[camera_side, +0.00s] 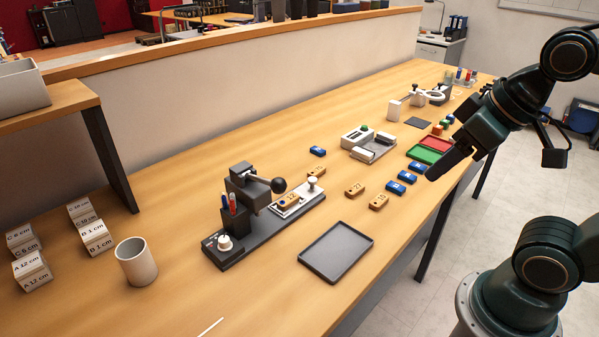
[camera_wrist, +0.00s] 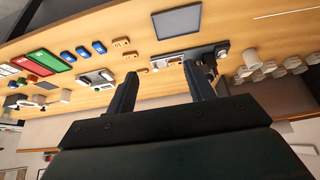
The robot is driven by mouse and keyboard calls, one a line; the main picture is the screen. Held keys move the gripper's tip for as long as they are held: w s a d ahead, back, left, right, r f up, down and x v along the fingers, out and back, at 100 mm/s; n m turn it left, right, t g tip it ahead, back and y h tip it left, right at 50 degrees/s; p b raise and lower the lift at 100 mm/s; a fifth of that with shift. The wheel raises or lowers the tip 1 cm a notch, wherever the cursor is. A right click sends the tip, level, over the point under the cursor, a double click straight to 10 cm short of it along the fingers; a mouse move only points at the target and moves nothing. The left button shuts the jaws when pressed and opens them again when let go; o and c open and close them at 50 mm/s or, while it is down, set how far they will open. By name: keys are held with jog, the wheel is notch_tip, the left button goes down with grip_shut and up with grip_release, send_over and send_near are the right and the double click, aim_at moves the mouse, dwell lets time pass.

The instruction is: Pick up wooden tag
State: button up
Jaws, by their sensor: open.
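Two loose wooden tags lie flat on the bench, one (camera_side: 355,189) right of the marking machine and one (camera_side: 378,201) nearer the front edge. They also show in the wrist view, one tag (camera_wrist: 121,42) above the other tag (camera_wrist: 130,55). A third wooden tag (camera_side: 289,200) sits on the plate of the dark laser marker (camera_side: 240,250). My gripper (camera_side: 440,168) is up at the right, over the bench's front edge, apart from the tags. In the wrist view its two fingers (camera_wrist: 163,86) are spread with nothing between them.
An empty dark tray (camera_side: 337,252) lies in front of the marker. Blue tags (camera_side: 397,187), green (camera_side: 424,154) and red (camera_side: 436,144) trays and a white device (camera_side: 368,143) stand to the right.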

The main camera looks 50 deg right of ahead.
jog(key=shift+w, duration=0.1)
jog(key=w+a+r+m+g+y, duration=0.1)
jog(key=w+m, duration=0.3)
jog(key=w, duration=0.5)
jog(key=w+a+r+m+g+y, duration=0.1)
jog(key=w+m+g, duration=0.1)
jog(key=w+m, duration=0.5)
jog(key=w+d+f+m+g+y, duration=0.1)
jog(key=w+d+f+m, duration=0.1)
jog(key=w+f, duration=0.4)
jog(key=w+d+f+m+g+y, duration=0.1)
jog(key=w+d+f+m, duration=0.2)
jog(key=w, duration=0.7)
jog(key=shift+w+d+f+m+g+y, duration=0.25)
jog(key=shift+f+m, duration=0.75)
jog(key=shift+f, duration=0.65)
send_near(288, 201)
jog(key=shift+w+f, duration=0.15)
jog(key=shift+f, duration=0.55)
jog(key=shift+w+f, duration=0.2)
jog(key=shift+f, duration=0.45)
